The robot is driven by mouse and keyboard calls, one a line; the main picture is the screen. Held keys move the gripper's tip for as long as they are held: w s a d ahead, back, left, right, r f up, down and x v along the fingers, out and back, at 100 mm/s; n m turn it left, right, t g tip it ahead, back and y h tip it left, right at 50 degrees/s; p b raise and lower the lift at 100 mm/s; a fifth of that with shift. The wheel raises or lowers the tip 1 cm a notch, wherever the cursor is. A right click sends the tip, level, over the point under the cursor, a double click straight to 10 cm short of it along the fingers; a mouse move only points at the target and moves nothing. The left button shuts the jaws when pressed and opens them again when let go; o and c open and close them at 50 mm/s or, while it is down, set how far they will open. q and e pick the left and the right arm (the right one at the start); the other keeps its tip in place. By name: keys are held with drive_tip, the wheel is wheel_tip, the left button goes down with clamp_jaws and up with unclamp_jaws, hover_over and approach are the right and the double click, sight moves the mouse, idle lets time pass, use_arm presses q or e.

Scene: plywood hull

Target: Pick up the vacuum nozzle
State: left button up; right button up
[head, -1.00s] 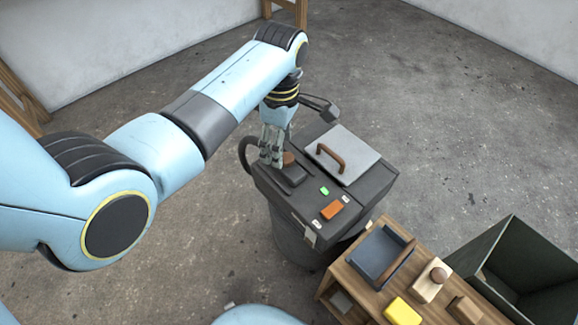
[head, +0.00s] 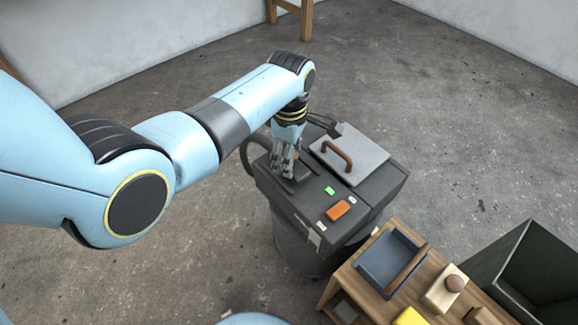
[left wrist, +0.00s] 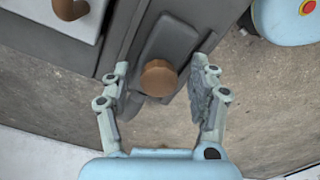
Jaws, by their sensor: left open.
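The vacuum nozzle is a dark grey flat piece with a round brown wooden knob. It lies on the left part of the dark vacuum box (head: 310,215). In the left wrist view the nozzle body (left wrist: 172,42) and its knob (left wrist: 158,78) show clearly. In the head view a bit of the nozzle (head: 299,184) shows and my gripper hides the knob. My left gripper (head: 283,168) is open and points down over the nozzle. In the left wrist view its fingers (left wrist: 160,82) stand apart on either side of the knob. My right gripper is out of view.
A light grey lid (head: 357,163) with a brown handle sits on the box beside the nozzle. Green and orange buttons (head: 341,211) are nearer. A wooden bench (head: 351,283) with a dustpan (head: 385,258) and blocks, and a dark green bin (head: 545,268), stand at right.

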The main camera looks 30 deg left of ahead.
use_arm(q)
drive_tip(key=shift+r, duration=0.1)
drive_tip(key=shift+c, duration=1)
clamp_jaws()
drive_tip(key=shift+r, duration=0.1)
wheel_tip(320, 180, up, 10)
drive_tip(key=p, duration=0.4)
drive_tip(key=shift+c, duration=2.3)
unclamp_jaws()
drive_tip(key=c, duration=0.5)
